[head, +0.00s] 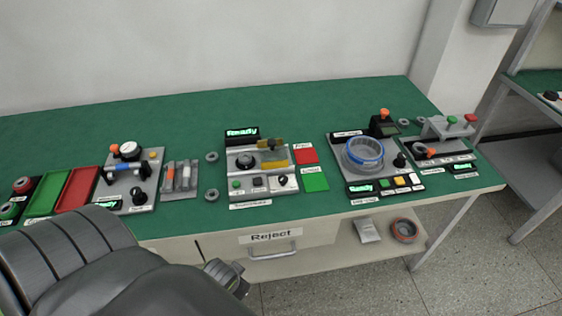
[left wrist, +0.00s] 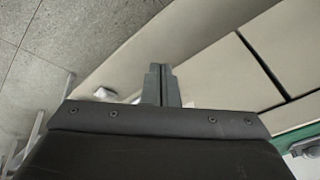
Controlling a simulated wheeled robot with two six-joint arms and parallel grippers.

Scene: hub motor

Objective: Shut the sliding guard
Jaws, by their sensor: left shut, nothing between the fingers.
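The middle station (head: 262,190) on the green bench has a lit "Ready" display at its back. A yellow see-through panel (head: 273,168), seemingly the sliding guard, sits on its right side. A dark round part (head: 245,161) lies uncovered to the left of the panel. My left gripper (head: 228,273) is low in front of the bench, near the "Reject" drawer and apart from the station. In the left wrist view its fingers (left wrist: 161,84) are together and empty. The guard is not recognisable there. My right gripper is not in view.
The "Reject" drawer (head: 272,247) is under the bench front. Left of the station are a grey rack (head: 180,180) and red and green trays. Red and green pads (head: 305,156) and another station with a blue ring (head: 363,153) stand to the right. The back of the bench is clear.

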